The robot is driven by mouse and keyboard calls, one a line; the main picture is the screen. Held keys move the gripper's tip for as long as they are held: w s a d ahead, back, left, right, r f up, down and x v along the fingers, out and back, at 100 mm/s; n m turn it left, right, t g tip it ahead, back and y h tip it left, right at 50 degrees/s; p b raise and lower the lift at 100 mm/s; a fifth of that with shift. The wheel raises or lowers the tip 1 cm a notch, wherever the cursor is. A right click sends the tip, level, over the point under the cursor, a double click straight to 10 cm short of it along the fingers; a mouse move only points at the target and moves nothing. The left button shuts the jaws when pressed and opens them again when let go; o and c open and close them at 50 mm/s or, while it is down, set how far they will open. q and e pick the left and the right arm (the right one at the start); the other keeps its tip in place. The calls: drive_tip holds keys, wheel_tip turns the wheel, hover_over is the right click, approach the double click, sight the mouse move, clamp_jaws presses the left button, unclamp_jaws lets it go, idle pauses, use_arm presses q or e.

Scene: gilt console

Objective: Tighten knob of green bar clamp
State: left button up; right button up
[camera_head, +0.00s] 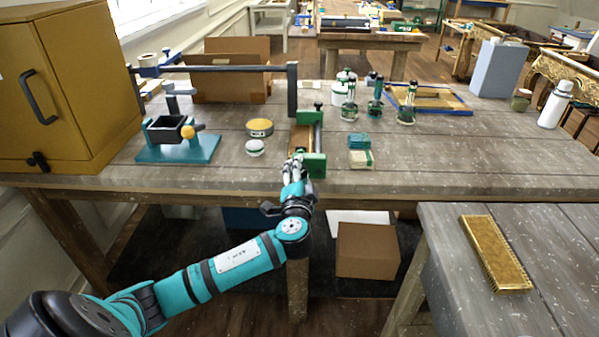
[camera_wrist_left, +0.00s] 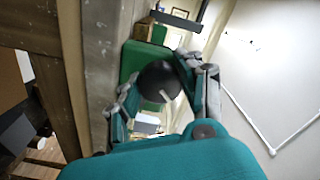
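The green bar clamp (camera_head: 311,166) lies on the near edge of the wooden workbench, its end facing me. My left gripper (camera_head: 293,166) is at this near end in the head view. In the left wrist view, the clamp's round black knob (camera_wrist_left: 159,82) sits between the two fingers of my left gripper (camera_wrist_left: 158,72), with the green clamp body (camera_wrist_left: 140,61) behind it. The fingers lie close beside the knob on both sides. Whether both touch it cannot be told. The knob is hidden in the head view. My right gripper is out of view.
The workbench (camera_head: 400,180) holds a vise (camera_head: 180,140), a yellow-topped tin (camera_head: 260,128), small green boxes (camera_head: 360,158) and green-topped bottles (camera_head: 376,96). A yellow cabinet (camera_head: 70,85) stands at left. A nearer table at right bears a gold brush-like block (camera_head: 495,252).

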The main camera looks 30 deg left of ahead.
use_arm(q)
drive_tip(key=c, duration=0.5)
drive_tip(key=shift+m+p, duration=0.4)
drive_tip(key=shift+m, duration=0.8)
drive_tip(key=o, duration=1.2)
drive_tip(key=v, duration=1.2)
